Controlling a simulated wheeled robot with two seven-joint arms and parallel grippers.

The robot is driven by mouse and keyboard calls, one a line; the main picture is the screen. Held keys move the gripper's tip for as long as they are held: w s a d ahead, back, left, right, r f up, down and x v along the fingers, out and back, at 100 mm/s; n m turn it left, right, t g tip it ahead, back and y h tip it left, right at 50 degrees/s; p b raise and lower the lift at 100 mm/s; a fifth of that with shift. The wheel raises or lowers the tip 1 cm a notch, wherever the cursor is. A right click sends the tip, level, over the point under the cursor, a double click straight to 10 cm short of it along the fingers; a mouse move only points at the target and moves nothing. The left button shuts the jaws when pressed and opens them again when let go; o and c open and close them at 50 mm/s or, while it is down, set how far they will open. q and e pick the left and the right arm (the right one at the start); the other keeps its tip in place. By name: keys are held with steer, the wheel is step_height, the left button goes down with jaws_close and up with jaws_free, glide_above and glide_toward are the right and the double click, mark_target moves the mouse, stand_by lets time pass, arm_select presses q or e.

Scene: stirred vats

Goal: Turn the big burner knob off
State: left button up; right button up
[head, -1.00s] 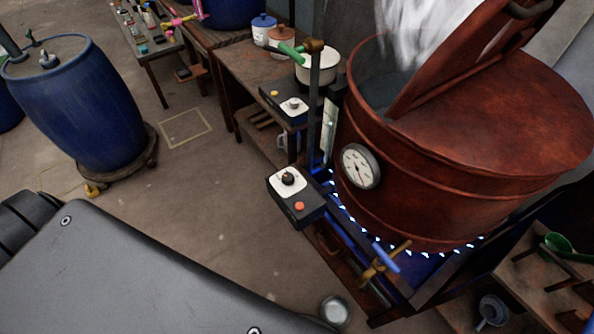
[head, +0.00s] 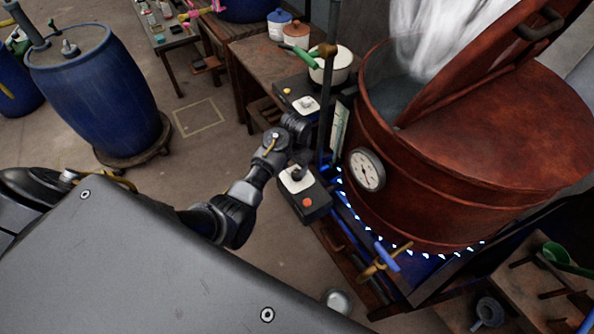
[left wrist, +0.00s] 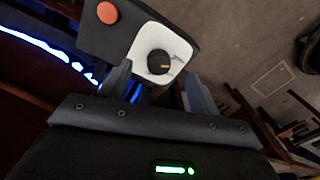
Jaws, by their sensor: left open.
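The big burner knob (head: 297,174) is a small dark knob on a white plate, on top of a black control box (head: 316,205) beside the big vat. My right gripper is not seen.
The red-brown vat (head: 440,180) steams over a ring of lit blue flames (head: 425,254). A dark post (head: 329,95) stands behind the box. A second control box (head: 303,103) sits by a white pot (head: 338,72). A brass valve with blue handle (head: 387,258) is nearby.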

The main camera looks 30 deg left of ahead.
mark_target(297, 173)
arm_select(q)
step_height(297, 173, up, 3)
steer(key=w, duration=0.3)
step_height(297, 173, down, 11)
steer(key=shift+s+a+b, duration=0.1)
steer(key=shift+a+b, duration=0.05)
steer(key=shift+b, duration=0.6)
steer(key=shift+c, duration=0.2)
steer(key=c, duration=0.9)
